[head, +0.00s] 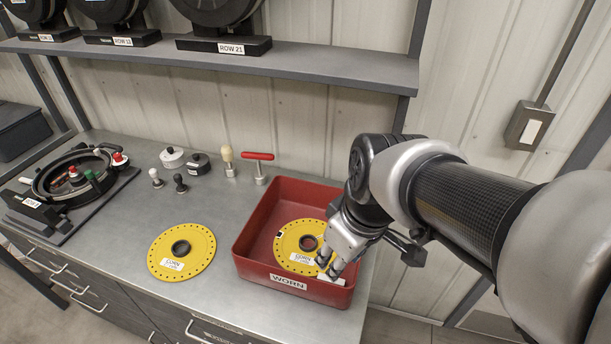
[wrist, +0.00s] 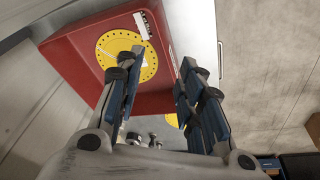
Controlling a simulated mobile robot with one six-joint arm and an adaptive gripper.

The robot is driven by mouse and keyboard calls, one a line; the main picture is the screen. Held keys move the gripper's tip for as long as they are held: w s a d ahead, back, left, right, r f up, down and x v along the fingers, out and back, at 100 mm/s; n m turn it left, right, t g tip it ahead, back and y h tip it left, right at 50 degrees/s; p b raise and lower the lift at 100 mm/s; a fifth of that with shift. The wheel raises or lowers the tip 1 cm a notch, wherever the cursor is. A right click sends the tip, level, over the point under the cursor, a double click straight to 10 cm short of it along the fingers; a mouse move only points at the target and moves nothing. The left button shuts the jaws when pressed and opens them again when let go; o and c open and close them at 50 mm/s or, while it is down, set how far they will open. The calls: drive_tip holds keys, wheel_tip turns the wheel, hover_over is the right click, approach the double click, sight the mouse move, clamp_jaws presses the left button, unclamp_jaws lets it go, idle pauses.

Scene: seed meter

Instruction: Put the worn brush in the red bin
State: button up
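The red bin (head: 258,262), labelled WORN, stands at the right end of the bench. It also shows in the wrist view (wrist: 75,57). A small pale strip with dark marks, which looks like the worn brush (wrist: 143,25), lies in the bin by the front wall, beside or partly on a yellow disc. In the head view a white piece of it (head: 331,280) shows below my fingers at the front right corner. My gripper (head: 338,262) is over that corner. In the wrist view its fingers (wrist: 160,66) are apart with nothing between them.
A yellow seed disc (head: 290,258) lies in the bin, and another (head: 199,262) lies on the bench to its left. A red T-handle tool (head: 259,166) and several knobs stand behind. The seed meter (head: 75,180) is at far left. A shelf (head: 330,69) hangs above.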

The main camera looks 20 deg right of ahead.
drive_tip(key=s+a+r+m+t, duration=0.1)
drive_tip(key=s+r+m, duration=0.2)
drive_tip(key=s+m, duration=0.2)
drive_tip(key=shift+s+a+r+t, duration=0.25)
drive_tip(key=shift+s+r+t, duration=0.15)
drive_tip(key=shift+s, duration=0.7)
